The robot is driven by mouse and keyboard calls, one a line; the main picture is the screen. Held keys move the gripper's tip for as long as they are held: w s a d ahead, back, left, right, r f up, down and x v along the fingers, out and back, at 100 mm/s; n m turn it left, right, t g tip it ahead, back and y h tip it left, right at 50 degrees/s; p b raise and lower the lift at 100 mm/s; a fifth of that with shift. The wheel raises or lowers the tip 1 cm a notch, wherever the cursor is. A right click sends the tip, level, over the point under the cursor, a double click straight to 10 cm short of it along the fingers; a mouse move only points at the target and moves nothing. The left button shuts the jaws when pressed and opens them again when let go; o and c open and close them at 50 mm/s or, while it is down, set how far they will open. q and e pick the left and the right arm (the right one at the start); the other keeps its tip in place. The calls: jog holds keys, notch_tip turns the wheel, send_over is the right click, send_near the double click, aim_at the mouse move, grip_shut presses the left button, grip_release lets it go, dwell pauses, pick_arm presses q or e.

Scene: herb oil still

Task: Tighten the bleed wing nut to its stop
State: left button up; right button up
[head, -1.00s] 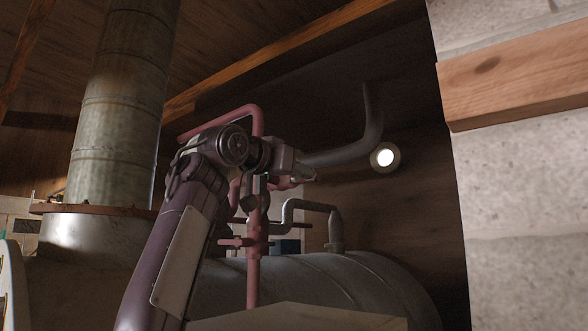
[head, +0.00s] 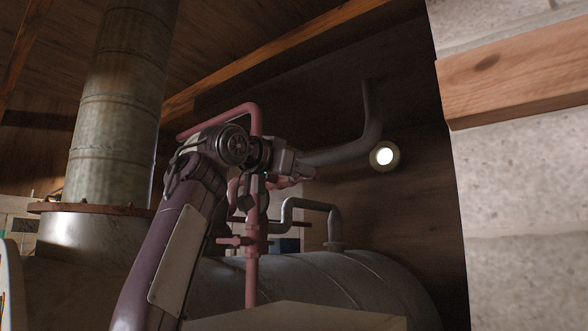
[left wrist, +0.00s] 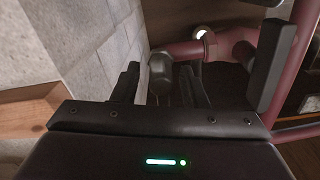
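My left gripper (head: 298,170) reaches up to the red pipework above the tank in the head view, where its fingertips are small and dark. In the left wrist view, the two dark fingers of my left gripper (left wrist: 160,82) stand apart. A rounded grey knob-like piece (left wrist: 160,72) is between them, with narrow gaps showing on both sides. It may be the bleed wing nut, but its wings cannot be made out. A red pipe (left wrist: 185,50) with a collar runs just beyond the fingers. My right gripper is in neither view.
A grey horizontal tank (head: 330,280) lies below, with a red riser and valve handle (head: 235,241) and a bent grey pipe (head: 310,204). A metal flue (head: 120,110) stands left. A block wall (head: 525,190) with a wooden beam closes the right side. A round lamp (head: 384,155) glows behind.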

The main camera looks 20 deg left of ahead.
pick_arm(q)
jog(key=b+v, duration=0.5)
jog(key=v, duration=0.2)
jog(key=shift+s+a, duration=0.15)
jog(key=shift+s, duration=0.2)
jog(key=shift+w, duration=0.1)
dwell(0.3)
